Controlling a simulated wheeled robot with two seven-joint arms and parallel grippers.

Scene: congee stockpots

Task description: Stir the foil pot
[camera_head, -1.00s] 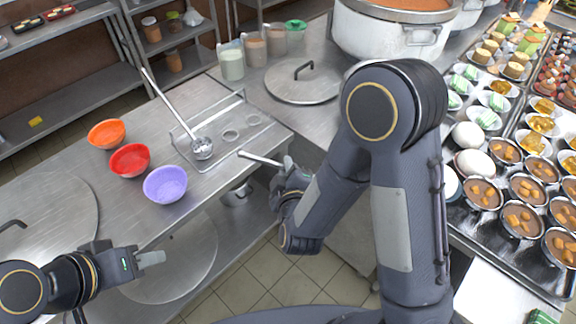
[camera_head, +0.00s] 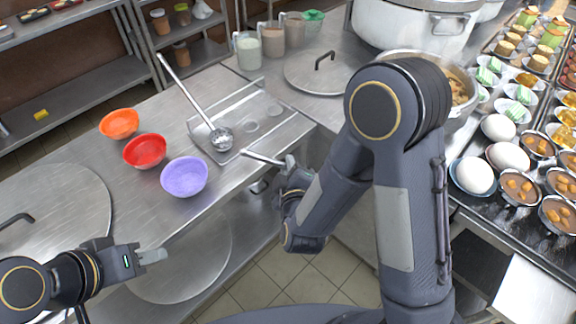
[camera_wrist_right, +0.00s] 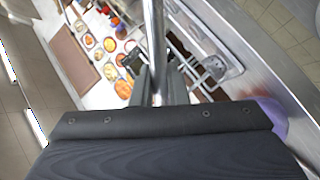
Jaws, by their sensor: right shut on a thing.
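A metal pot with brown chunky contents (camera_head: 461,88) stands behind my right arm on the counter and is partly hidden by it. I cannot tell whether it is the foil pot. My right gripper (camera_head: 288,170) is shut on a thin metal rod (camera_head: 262,158), which sticks out to the left over the counter edge. In the right wrist view the rod (camera_wrist_right: 155,45) runs up from between the fingers (camera_wrist_right: 158,85); its far end is out of sight. My left gripper (camera_head: 150,257) hangs at the lower left, apart from everything; its finger gap does not show.
A large white stockpot (camera_head: 410,28) stands at the back. Orange (camera_head: 119,124), red (camera_head: 145,151) and purple (camera_head: 184,177) bowls stand left. Trays of filled bowls and white eggs (camera_head: 499,127) fill the right. A lid (camera_head: 300,75) lies behind.

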